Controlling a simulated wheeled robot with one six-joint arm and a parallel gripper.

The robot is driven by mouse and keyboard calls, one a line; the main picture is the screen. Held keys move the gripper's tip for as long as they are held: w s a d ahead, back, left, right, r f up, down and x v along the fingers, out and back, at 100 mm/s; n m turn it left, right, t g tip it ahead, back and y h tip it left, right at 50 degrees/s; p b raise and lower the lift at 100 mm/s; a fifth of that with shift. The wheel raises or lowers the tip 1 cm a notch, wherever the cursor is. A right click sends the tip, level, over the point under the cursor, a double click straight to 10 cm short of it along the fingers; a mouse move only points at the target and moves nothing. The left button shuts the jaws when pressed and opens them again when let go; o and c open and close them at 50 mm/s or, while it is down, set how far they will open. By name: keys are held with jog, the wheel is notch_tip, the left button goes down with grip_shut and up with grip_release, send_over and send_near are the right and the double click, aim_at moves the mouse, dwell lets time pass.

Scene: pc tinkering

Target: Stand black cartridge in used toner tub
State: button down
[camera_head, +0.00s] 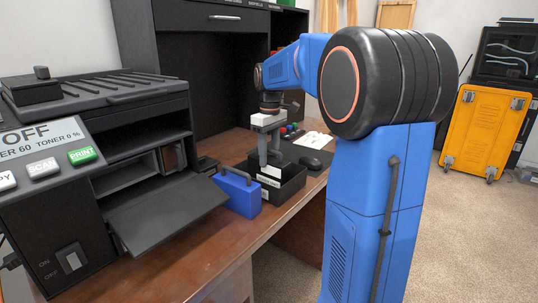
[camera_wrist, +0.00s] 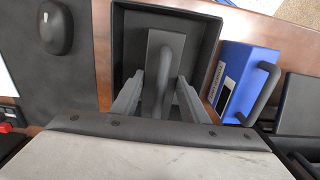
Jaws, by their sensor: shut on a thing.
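The black cartridge (camera_wrist: 160,45) is dark grey with a looped handle, and my gripper (camera_wrist: 160,88) is shut on that handle. In the wrist view the cartridge lies within the walls of the black tub (camera_wrist: 211,42). In the head view my gripper (camera_head: 267,155) points down over the tub (camera_head: 292,187), with a pale label on the cartridge (camera_head: 270,171) showing above the rim. The cartridge looks roughly upright. Its bottom is hidden by the tub wall, so I cannot tell whether it touches the floor of the tub.
A blue cartridge (camera_head: 237,194) with a handle stands just left of the tub. The printer (camera_head: 95,130) with its flap (camera_head: 165,210) open is further left. A mouse (camera_head: 311,162) lies on a dark mat behind the tub. The front of the wooden desk (camera_head: 190,262) is clear.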

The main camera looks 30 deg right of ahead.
jog(key=shift+f, duration=0.2)
jog(key=c, duration=1)
grip_release()
jog(key=shift+r, duration=0.1)
jog(key=shift+r, duration=4.4)
jog(key=r, duration=1.7)
jog(key=shift+d+r, duration=0.2)
